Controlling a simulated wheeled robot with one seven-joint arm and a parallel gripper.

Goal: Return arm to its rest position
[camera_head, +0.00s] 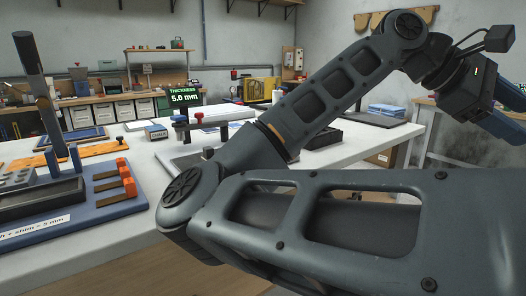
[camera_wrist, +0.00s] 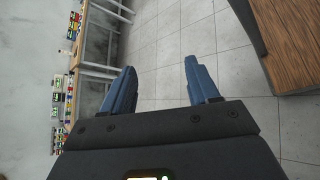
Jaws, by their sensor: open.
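My arm reaches across the right half of the head view, bent at the elbow, with its wrist raised at the upper right. My gripper (camera_wrist: 160,85) shows in the wrist view with its two blue fingers apart and nothing between them. In the head view the gripper is at the right edge and partly cut off by the frame. It is held clear of the white worktable (camera_head: 105,240), to the right of it. In the wrist view the tiled floor (camera_wrist: 172,45) lies beyond the fingers.
Blue stacked items (camera_head: 386,109) lie at the far right. A wooden surface (camera_wrist: 293,42) is at the wrist view's upper right.

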